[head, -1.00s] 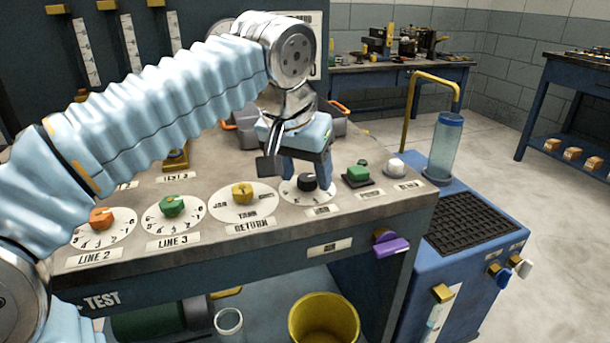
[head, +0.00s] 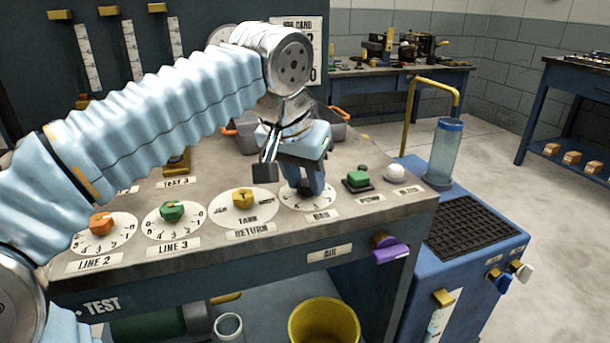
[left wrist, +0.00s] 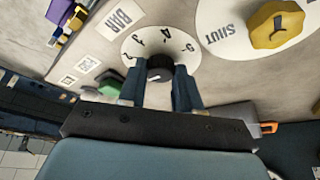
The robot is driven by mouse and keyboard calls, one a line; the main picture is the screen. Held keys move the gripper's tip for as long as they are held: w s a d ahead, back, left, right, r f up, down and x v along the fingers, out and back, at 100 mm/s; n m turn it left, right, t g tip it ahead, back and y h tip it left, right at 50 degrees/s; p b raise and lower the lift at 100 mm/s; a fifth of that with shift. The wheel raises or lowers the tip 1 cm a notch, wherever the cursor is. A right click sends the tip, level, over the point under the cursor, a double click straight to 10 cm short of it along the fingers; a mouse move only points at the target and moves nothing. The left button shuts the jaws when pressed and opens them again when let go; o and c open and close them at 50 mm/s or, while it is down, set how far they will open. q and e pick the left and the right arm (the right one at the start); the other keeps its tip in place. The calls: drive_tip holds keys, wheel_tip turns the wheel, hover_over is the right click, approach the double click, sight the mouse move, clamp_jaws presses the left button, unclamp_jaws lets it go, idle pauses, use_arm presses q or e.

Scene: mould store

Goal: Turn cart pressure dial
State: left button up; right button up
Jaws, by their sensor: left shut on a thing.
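The pressure dial is a white numbered plate (head: 291,200) with a BAR label, at the right end of the row of dials on the bench panel. Its black knob (left wrist: 159,67) shows in the left wrist view between my finger pads. My left gripper (head: 304,190) reaches down from above and is shut on this knob. In the head view the fingers hide most of the knob, so its pointer setting cannot be read. My right gripper is in neither view.
A yellow TANK RETURN knob (head: 242,197), a green LINE 3 knob (head: 172,211) and an orange LINE 2 knob (head: 102,223) stand left. A green button (head: 357,179) and white button (head: 395,172) stand close right. A purple handle (head: 390,250) sticks out in front.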

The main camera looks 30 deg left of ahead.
use_arm(q)
drive_tip(key=m, duration=0.1)
drive_tip(key=m+h+p, duration=0.1)
drive_tip(key=m, duration=0.1)
drive_tip(key=m+h, duration=0.1)
drive_tip(key=m, duration=0.1)
drive_tip(key=shift+a+r, duration=0.1)
drive_tip(key=shift+a, duration=0.15)
drive_tip(key=shift+w+a+m+g+h+p, duration=0.1)
drive_tip(key=shift+m+g+h+p, duration=0.5)
drive_tip(key=shift+m, duration=1)
drive_tip(key=o, duration=1)
drive_tip(key=shift+o, duration=0.2)
drive_tip(key=p+v, duration=0.3)
drive_tip(key=v, duration=1)
drive_tip(key=shift+s+r, duration=0.25)
